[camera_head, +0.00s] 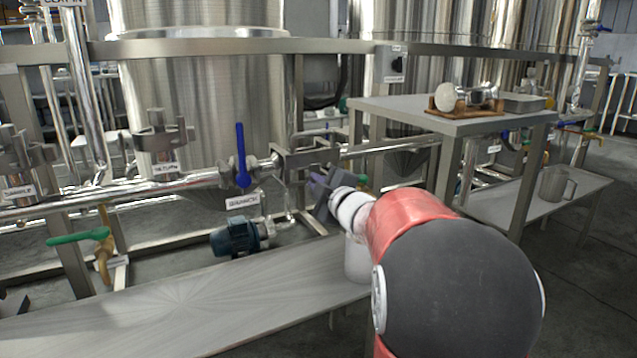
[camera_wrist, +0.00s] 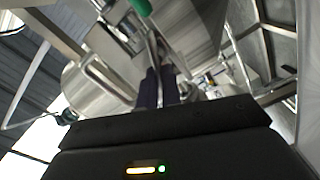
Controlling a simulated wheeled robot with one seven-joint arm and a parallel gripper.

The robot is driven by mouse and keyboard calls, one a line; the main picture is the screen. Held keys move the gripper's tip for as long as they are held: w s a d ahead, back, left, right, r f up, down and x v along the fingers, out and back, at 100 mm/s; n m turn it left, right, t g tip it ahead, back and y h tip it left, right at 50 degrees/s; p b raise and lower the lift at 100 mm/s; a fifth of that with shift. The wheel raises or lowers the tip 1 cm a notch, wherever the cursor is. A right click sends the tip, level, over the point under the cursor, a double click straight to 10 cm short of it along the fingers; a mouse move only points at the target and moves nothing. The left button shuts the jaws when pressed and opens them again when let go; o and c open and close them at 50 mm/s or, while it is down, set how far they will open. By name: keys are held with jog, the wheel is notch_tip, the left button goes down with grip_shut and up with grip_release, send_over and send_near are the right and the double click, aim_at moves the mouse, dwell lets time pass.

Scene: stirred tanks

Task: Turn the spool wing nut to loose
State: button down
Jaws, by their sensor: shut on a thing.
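My gripper (camera_head: 318,186) is at the end of the horizontal steel pipe, just right of the blue-handled valve and below a steel bracket (camera_head: 300,156). In the wrist view its two dark fingers (camera_wrist: 159,84) are close together, shut on a slim metal part at their tips. This part appears to be the spool wing nut (camera_wrist: 154,48). In the head view the nut is hidden by my fingers and wrist, so its turn angle cannot be told.
A blue valve lever (camera_head: 240,153) stands upright close left of my gripper. A blue pump (camera_head: 236,238) sits below. A low steel bench (camera_head: 190,305) lies in front. A higher steel table (camera_head: 420,112) with a wooden rack is to the right, and a steel jug (camera_head: 555,184) stands beyond.

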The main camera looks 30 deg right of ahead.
jog(key=shift+d+f+n, duration=0.1)
jog(key=shift+f+n, duration=0.2)
jog(key=shift+n, duration=0.85)
jog(key=shift+d+f+n, duration=0.1)
jog(key=shift+f+n, duration=0.15)
jog(key=shift+n, duration=0.9)
jog(key=shift+d, duration=0.1)
jog(key=c, duration=1.6)
grip_release()
jog(key=shift+d, duration=0.1)
jog(key=shift+o, duration=0.2)
jog(key=shift+r, duration=0.15)
jog(key=shift+a, duration=0.2)
jog(key=s, duration=0.7)
jog(key=shift+s+d, duration=0.15)
jog(key=shift+s, duration=0.25)
jog(key=shift+o, duration=0.3)
